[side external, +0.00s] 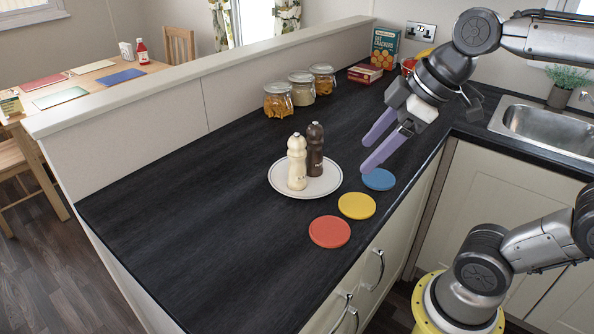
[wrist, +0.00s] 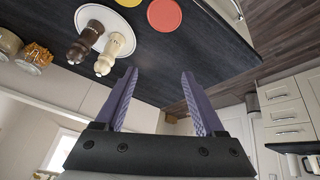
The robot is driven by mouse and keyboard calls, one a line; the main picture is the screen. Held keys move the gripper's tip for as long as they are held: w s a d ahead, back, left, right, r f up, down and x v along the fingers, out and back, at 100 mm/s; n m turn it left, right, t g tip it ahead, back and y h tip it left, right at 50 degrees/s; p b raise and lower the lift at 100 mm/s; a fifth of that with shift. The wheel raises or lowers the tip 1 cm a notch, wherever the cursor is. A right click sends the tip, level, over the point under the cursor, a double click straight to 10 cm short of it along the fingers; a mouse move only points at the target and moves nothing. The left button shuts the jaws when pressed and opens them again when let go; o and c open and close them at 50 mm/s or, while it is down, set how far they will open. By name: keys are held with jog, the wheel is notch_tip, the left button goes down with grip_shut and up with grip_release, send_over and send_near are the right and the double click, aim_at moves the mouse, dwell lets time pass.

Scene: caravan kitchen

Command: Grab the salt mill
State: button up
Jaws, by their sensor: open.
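The cream mill (side external: 297,165), which I take as the salt mill, stands upright on a white plate (side external: 277,183) on the dark counter. A dark brown mill (side external: 315,150) stands upright beside it on the same plate, to its right. My gripper (side external: 369,154) is open and empty, to the right of both mills and above the counter. In the wrist view the cream mill (wrist: 119,45) and the brown mill (wrist: 85,42) are at upper left, beyond and left of my open fingers (wrist: 161,82). The plate (wrist: 100,14) shows behind them.
Red (side external: 329,231), yellow (side external: 357,205) and blue (side external: 378,179) coasters lie right of the plate along the counter's front edge. Glass jars (side external: 278,100) stand behind, near the low wall. A cracker box (side external: 385,47) and a sink (side external: 545,125) are further back. The counter's left part is clear.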

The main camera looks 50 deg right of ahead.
jog(key=w+d+r+n+y, duration=0.1)
jog(key=w+d+r+n, duration=0.15)
jog(key=w, duration=0.85)
jog(key=m+g, duration=0.2)
send_over(293, 160)
jog(key=s+d, duration=0.2)
jog(key=d, duration=0.3)
notch_tip(293, 160, down, 7)
jog(key=shift+n, duration=0.25)
jog(key=x, duration=0.7)
jog(key=shift+s+a+f, duration=0.1)
jog(key=shift+a, duration=0.35)
jog(key=shift+s+x, duration=0.15)
jog(key=shift+x, duration=1.2)
jog(key=shift+s+x, duration=0.1)
jog(key=shift+x, duration=1.3)
jog(key=shift+a, duration=0.1)
grip_shut()
